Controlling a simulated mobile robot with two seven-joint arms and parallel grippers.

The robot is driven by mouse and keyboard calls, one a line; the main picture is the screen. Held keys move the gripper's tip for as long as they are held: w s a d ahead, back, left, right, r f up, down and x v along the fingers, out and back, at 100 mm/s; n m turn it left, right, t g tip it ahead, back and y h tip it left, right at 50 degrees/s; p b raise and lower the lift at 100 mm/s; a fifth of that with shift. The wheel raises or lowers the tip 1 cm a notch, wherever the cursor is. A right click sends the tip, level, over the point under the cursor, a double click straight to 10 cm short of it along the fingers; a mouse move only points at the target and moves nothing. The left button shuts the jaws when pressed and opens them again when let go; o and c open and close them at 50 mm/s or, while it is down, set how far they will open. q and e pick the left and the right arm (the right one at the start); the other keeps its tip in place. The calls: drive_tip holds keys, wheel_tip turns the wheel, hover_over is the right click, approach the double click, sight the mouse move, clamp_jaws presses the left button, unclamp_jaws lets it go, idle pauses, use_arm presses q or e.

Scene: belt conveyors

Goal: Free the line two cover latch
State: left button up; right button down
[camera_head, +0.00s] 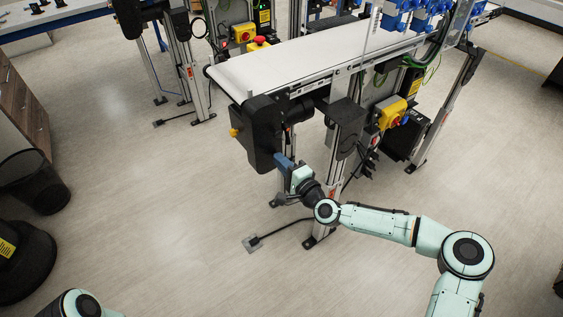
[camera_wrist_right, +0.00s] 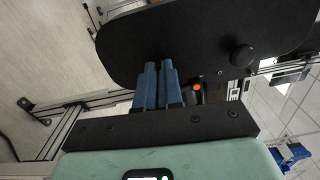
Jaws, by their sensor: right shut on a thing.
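A black drive cover (camera_head: 262,135) hangs at the near end of a white belt conveyor (camera_head: 300,62). My right gripper (camera_head: 283,162) has blue fingers that reach the cover's lower right side. In the right wrist view the fingers (camera_wrist_right: 158,84) lie close together against the black cover (camera_wrist_right: 195,38), shut on a small part there. I take this part to be the cover latch; the fingers hide it. A round black knob (camera_wrist_right: 242,56) stands on the cover to the right of the fingers. My left gripper is out of view.
A yellow switch box (camera_head: 390,112) and a conveyor leg (camera_head: 343,150) stand right of the cover. A black bin (camera_head: 35,182) stands at the left. The floor between is open.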

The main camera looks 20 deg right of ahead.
drive_tip(key=c, duration=1.3)
unclamp_jaws()
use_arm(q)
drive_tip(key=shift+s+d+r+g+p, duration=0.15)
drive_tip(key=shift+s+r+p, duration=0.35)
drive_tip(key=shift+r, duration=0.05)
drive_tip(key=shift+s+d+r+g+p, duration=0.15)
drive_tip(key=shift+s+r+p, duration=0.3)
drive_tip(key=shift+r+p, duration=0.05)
use_arm(e)
drive_tip(key=v, duration=1.3)
drive_tip(key=shift+s, duration=0.25)
